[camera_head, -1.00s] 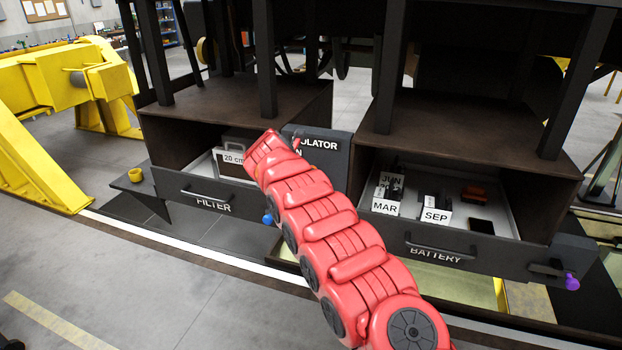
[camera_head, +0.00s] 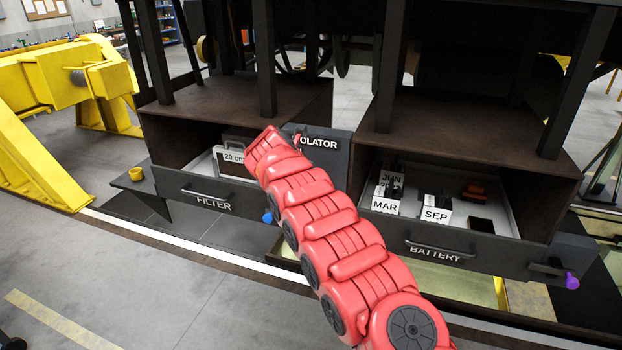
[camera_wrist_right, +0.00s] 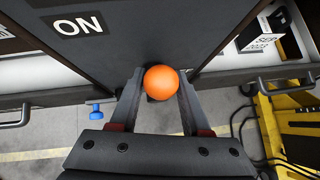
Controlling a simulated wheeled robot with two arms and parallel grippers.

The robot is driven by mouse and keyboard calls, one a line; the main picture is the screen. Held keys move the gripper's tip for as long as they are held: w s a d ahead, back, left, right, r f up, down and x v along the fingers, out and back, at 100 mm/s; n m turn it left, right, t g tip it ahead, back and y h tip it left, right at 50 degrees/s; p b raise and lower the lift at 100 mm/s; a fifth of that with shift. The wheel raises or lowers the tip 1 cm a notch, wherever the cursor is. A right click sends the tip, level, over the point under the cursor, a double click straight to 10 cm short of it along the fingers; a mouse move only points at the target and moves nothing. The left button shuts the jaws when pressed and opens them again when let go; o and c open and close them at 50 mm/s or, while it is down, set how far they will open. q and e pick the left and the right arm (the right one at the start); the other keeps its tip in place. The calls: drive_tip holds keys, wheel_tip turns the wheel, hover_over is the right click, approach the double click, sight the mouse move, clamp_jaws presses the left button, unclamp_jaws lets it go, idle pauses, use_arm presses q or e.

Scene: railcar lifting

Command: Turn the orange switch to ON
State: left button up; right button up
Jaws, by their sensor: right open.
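The orange switch knob (camera_wrist_right: 161,82) is a round ball at the lower edge of the dark isolator panel (camera_wrist_right: 150,28) in the right wrist view. My right gripper (camera_wrist_right: 160,76) is open, with one finger on each side of the knob; I cannot tell whether either finger touches it. A white ON label (camera_wrist_right: 78,25) is on the panel to the left of the knob. In the head view the isolator panel (camera_head: 335,160) is partly covered by my red right arm, which also hides the orange knob and the gripper. My left gripper is not in view.
The filter drawer (camera_head: 212,200) and the battery drawer (camera_head: 435,252) stand open on either side of the panel. Boxes marked MAR (camera_head: 384,205) and SEP (camera_head: 436,215) lie in the battery drawer. A blue knob (camera_head: 267,217) sits beside the arm.

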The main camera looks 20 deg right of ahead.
drive_tip(key=shift+f, duration=0.2)
drive_tip(key=shift+s+a+r+b, duration=0.1)
drive_tip(key=shift+a+b, duration=0.25)
drive_tip(key=shift+b, duration=0.35)
drive_tip(key=b+v, duration=0.4)
drive_tip(key=v, duration=1.3)
drive_tip(key=shift+d+r, duration=0.25)
drive_tip(key=shift+d, duration=0.05)
